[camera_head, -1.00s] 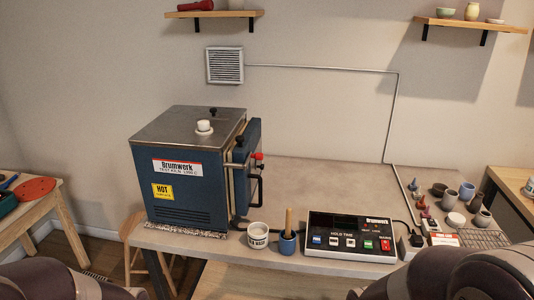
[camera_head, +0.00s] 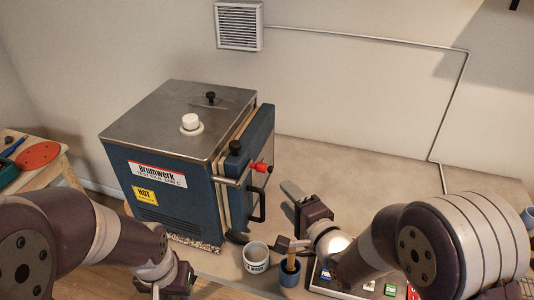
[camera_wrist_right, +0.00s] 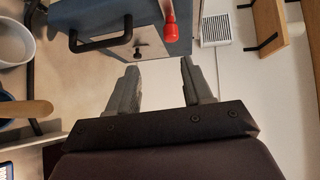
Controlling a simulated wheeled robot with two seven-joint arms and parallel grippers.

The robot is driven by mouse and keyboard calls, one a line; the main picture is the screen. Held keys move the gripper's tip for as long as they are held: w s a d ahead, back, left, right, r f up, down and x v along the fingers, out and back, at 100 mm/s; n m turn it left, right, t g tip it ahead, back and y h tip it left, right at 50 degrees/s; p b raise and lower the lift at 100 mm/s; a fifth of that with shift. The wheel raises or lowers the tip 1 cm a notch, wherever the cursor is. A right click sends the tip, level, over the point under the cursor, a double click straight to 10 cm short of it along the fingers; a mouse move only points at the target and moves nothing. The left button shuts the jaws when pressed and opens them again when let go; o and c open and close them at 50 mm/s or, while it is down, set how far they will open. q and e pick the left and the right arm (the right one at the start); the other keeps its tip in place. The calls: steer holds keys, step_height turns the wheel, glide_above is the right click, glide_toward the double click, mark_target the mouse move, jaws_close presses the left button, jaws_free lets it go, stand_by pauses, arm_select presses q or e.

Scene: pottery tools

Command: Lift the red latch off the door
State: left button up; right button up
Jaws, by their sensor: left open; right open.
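The red latch (camera_head: 260,167) is a small red-tipped handle on the front of the blue kiln door (camera_head: 262,135). It also shows at the top of the right wrist view (camera_wrist_right: 170,22), beyond the fingertips. The door looks shut against the kiln (camera_head: 180,185), with a black handle (camera_head: 259,205) below the latch. My right gripper (camera_head: 288,217) is open and empty, to the right of and apart from the latch; its spread fingers show in the wrist view (camera_wrist_right: 159,66). My left gripper (camera_head: 168,287) is low in front of the kiln, open, its fingers partly cut off by the frame.
A white cup (camera_head: 256,258) and a blue cup with a wooden tool (camera_head: 289,275) stand below my right gripper. The control box (camera_head: 390,290) is partly hidden by my right arm. The table behind the right gripper (camera_head: 350,165) is clear.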

mark_target(264, 171)
steer(key=shift+m+t, duration=0.4)
steer(key=shift+m, duration=0.3)
steer(key=p+x, duration=0.1)
steer(key=x, duration=0.2)
steer(key=a+r+p+x, duration=0.1)
steer(key=x, duration=0.3)
steer(key=p+x, duration=0.1)
steer(key=x, duration=0.3)
steer(key=shift+s+a+r, duration=0.15)
steer(key=shift+s+r, duration=0.1)
steer(key=shift+s, duration=0.05)
steer(key=shift+w+a, duration=0.15)
steer(key=shift+w, duration=0.05)
arm_select(q)
steer(key=r, duration=0.1)
steer(key=s+r, duration=0.1)
steer(key=r, duration=0.1)
steer(key=shift+a+r, duration=0.15)
arm_select(e)
steer(key=shift+w+f, duration=0.15)
steer(key=shift+w, duration=0.15)
steer(key=shift+s, duration=0.1)
jaws_close()
